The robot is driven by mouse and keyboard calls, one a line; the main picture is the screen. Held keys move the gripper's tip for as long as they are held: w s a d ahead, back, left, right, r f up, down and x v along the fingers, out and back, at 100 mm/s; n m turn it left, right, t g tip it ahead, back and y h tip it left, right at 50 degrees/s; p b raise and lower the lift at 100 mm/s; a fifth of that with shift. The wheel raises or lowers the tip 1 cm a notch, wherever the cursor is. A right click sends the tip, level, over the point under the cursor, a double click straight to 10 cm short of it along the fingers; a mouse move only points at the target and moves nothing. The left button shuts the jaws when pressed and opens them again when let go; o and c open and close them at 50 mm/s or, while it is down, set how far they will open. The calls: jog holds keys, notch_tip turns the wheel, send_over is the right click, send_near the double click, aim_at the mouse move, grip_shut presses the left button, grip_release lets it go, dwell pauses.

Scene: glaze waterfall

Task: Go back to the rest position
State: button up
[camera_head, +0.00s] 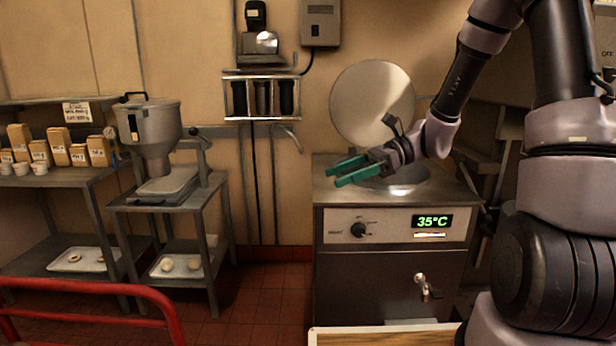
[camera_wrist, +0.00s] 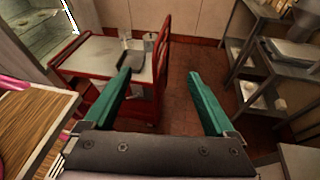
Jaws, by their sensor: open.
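My gripper (camera_head: 346,173) has two green fingers. In the head view it is open and empty, in front of the raised round lid and above the top of the steel heating machine (camera_head: 388,235). In the wrist view my gripper (camera_wrist: 160,95) shows its fingers spread wide with nothing between them. My arm reaches in from the upper right of the head view.
The round steel lid (camera_head: 372,100) stands open behind my gripper. A hopper machine (camera_head: 150,135) stands on a steel stand to the left. A red cart (camera_wrist: 105,55) and a wooden board (camera_wrist: 40,125) show in the wrist view. Red-tiled floor lies between.

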jog(key=s+d+r+n+t+h, duration=0.5)
jog(key=d+r+n+h, duration=0.1)
jog(key=d+r, duration=0.1)
jog(key=s+d+r+n+t+h, duration=0.5)
jog(key=d+r, duration=0.3)
jog(key=d, duration=0.2)
jog(key=shift+s+n+h, duration=0.45)
jog(key=shift+n+h, duration=0.15)
jog(key=shift+n, duration=0.2)
